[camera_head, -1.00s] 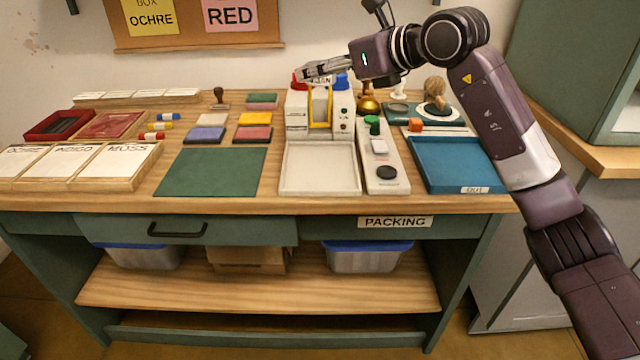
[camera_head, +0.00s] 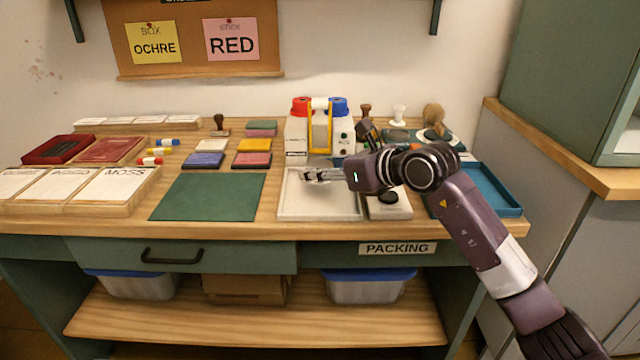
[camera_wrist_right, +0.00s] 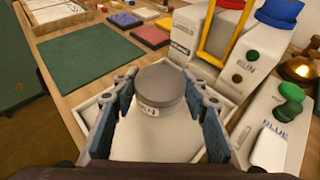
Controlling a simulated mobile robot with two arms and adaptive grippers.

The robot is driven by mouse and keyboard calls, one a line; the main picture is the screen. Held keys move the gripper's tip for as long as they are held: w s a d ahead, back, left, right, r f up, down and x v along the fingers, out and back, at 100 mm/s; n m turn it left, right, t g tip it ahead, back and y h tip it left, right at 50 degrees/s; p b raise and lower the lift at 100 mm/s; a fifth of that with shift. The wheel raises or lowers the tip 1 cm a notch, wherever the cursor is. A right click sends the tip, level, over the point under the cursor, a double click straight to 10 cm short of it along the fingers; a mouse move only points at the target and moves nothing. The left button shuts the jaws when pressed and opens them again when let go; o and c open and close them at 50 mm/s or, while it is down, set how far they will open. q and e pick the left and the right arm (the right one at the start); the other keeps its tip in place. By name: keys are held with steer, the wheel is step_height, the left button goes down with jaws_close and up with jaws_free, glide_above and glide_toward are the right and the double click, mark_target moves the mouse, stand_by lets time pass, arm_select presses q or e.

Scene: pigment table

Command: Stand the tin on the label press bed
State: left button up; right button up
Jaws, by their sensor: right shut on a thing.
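The tin (camera_wrist_right: 163,83), with a round grey lid and a pale label, is between the pads of my right gripper (camera_wrist_right: 158,108) in the wrist view. My right gripper (camera_head: 312,174) is shut on it over the pale bed (camera_head: 318,207) in front of the white machine marked LABELS (camera_wrist_right: 181,48). The tin looks upright. Its base is hidden, so I cannot tell whether it touches the bed. In the head view the tin is hard to make out. My left gripper is in neither view.
The machine (camera_head: 297,140) stands behind the bed, with red and blue tops and a yellow frame. A control strip with a green knob (camera_wrist_right: 291,91) is at the right, then a blue tray (camera_head: 495,190). A green mat (camera_head: 208,197) lies clear at the left.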

mark_target(320, 192)
steer(key=shift+f, duration=1.7)
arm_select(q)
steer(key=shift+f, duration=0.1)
arm_select(e)
steer(key=o, duration=1.2)
steer(key=shift+f, duration=0.15)
steer(key=shift+c, duration=0.2)
steer(key=shift+r, duration=0.2)
steer(key=v, duration=0.7)
steer(key=shift+s+d+r, duration=0.15)
steer(key=shift+s+d, duration=0.05)
steer(key=shift+d, duration=0.1)
steer(key=v, duration=0.3)
steer(key=shift+s+d+p, duration=0.15)
steer(key=shift+s+p, duration=0.05)
steer(key=shift+p, duration=0.1)
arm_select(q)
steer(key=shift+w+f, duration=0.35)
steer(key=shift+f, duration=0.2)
arm_select(e)
steer(key=shift+s+d+r, duration=0.15)
steer(key=shift+s+r, duration=0.05)
steer(key=shift+s, duration=0.05)
